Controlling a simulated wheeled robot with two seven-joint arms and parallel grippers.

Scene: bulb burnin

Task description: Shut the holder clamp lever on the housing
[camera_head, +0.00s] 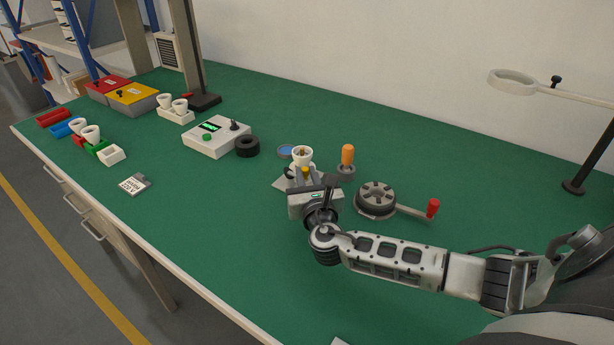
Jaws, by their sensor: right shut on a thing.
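The housing (302,153) is a white cup-shaped piece standing upright in the holder at the middle of the bench. The holder's grey base (281,184) shows at the left, and much of the holder is hidden behind my gripper. My right gripper (306,174) is at the near side of the holder, just below the housing. It is shut on a small yellow-tipped part, which looks like the clamp lever (305,169). How far the lever is swung cannot be told. My left gripper is not in view.
A black ring (247,146) and a control box (216,137) are to the left. More white cups (91,133) stand farther left. The front bench is mostly clear.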

